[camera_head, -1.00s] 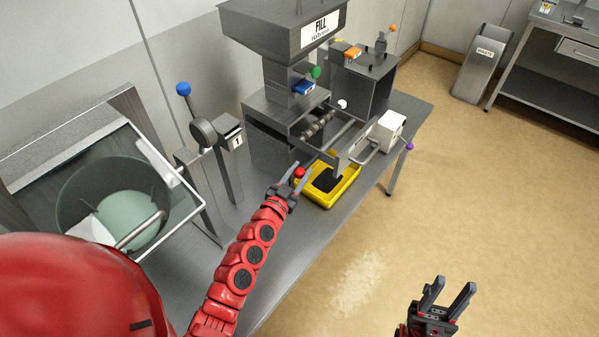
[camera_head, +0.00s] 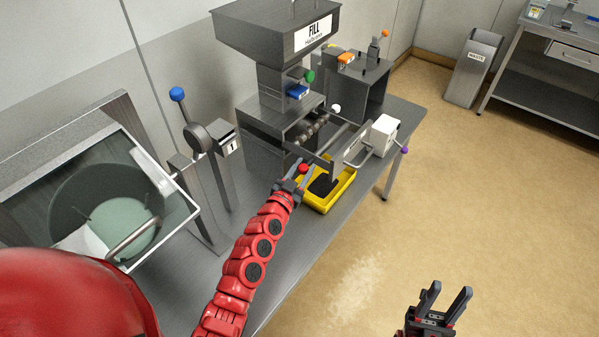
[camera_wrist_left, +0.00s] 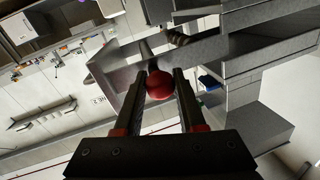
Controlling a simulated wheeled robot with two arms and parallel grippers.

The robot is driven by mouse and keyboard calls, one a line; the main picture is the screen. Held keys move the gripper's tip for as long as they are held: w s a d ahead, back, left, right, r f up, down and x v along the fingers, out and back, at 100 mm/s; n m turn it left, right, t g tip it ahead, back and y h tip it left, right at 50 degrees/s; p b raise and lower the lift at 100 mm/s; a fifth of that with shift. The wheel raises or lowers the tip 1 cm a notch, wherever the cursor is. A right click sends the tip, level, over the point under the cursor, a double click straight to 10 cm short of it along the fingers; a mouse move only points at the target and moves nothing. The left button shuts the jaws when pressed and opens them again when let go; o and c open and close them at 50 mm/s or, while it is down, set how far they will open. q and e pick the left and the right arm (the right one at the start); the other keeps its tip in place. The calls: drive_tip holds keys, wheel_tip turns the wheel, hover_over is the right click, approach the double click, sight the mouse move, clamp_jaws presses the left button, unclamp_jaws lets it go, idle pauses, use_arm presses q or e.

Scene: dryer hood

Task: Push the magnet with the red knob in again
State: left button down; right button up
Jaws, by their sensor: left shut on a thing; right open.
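The red knob (camera_head: 303,168) of the magnet sits at the front of the machine, just above the yellow tray's left edge. In the left wrist view the red knob (camera_wrist_left: 159,85) lies between the two fingertips, with a dark rod behind it. My left gripper (camera_head: 292,184) is shut on the red knob. The magnet's bars (camera_head: 308,131) show in part in the opening of the grey housing (camera_head: 265,150). My right gripper (camera_head: 451,300) is open and empty, over the floor at the lower right.
A yellow tray (camera_head: 345,186) with dark contents stands on the steel table below the machine. A white box (camera_head: 383,135) with a bent handle and purple knob stands to its right. A blue-knobbed lever (camera_head: 177,95) and a glass-fronted drum (camera_head: 110,210) stand on the left.

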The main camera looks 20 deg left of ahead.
use_arm(q)
drive_tip(key=c, duration=0.8)
unclamp_jaws()
drive_tip(key=shift+d+r, duration=0.1)
drive_tip(key=shift+r, duration=0.05)
drive_tip(key=shift+c, duration=0.2)
drive_tip(key=o, duration=0.3)
drive_tip(key=shift+w+d, duration=0.1)
drive_tip(key=shift+w, duration=0.05)
drive_tip(key=shift+s+f, duration=0.2)
drive_tip(key=shift+s, duration=0.1)
drive_tip(key=s+a+b, duration=0.1)
drive_tip(key=s, duration=0.4)
drive_tip(key=s+b, duration=0.2)
drive_tip(key=s, duration=0.4)
drive_tip(key=s+a+b, duration=0.1)
drive_tip(key=s, duration=0.4)
drive_tip(key=shift+s+a+b, duration=0.3)
drive_tip(key=shift+s+a, duration=0.05)
